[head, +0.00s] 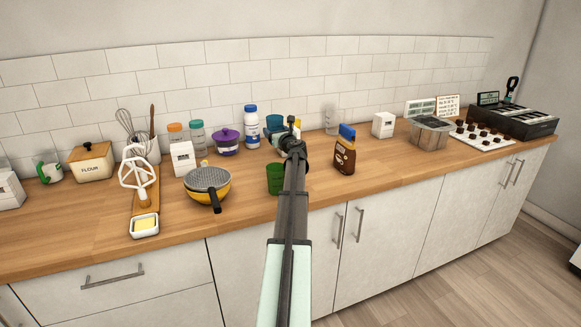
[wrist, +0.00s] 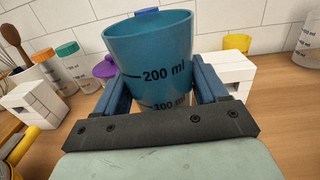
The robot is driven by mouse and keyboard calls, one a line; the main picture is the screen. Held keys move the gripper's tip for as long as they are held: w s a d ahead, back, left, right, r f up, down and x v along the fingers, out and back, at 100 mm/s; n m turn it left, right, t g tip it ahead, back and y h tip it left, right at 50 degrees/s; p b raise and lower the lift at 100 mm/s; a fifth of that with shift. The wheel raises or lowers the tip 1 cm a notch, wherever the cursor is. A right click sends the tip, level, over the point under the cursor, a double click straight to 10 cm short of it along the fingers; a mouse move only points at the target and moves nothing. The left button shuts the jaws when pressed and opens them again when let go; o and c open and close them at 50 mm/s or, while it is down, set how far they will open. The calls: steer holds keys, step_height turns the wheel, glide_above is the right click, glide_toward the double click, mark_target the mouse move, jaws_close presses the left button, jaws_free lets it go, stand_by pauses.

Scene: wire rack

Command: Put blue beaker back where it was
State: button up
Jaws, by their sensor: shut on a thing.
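The blue beaker (wrist: 148,45) has "200 ml" marks and stands upright between my gripper's two blue fingers. My gripper (wrist: 158,85) is shut on it, with one finger on each side. In the head view the beaker (head: 275,121) shows partly behind my gripper (head: 291,135), over the back of the counter. Its base is hidden, so I cannot tell whether it touches the counter.
A green cup (head: 275,179) stands below the gripper in the head view. A white-and-blue bottle (head: 251,128) and purple pot (head: 227,142) are left of the beaker. The counter front (head: 400,165) has free room.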

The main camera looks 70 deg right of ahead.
steer(key=s+d+f, duration=0.2)
steer(key=s+d, duration=0.1)
steer(key=s, duration=0.2)
steer(key=shift+m+h, duration=0.3)
steer(key=shift+s+d+f, duration=0.1)
steer(key=shift+f, duration=2.35)
steer(key=shift+d+f, duration=0.1)
steer(key=shift+f, duration=2.3)
steer(key=shift+f, duration=0.1)
steer(key=o, duration=1.1)
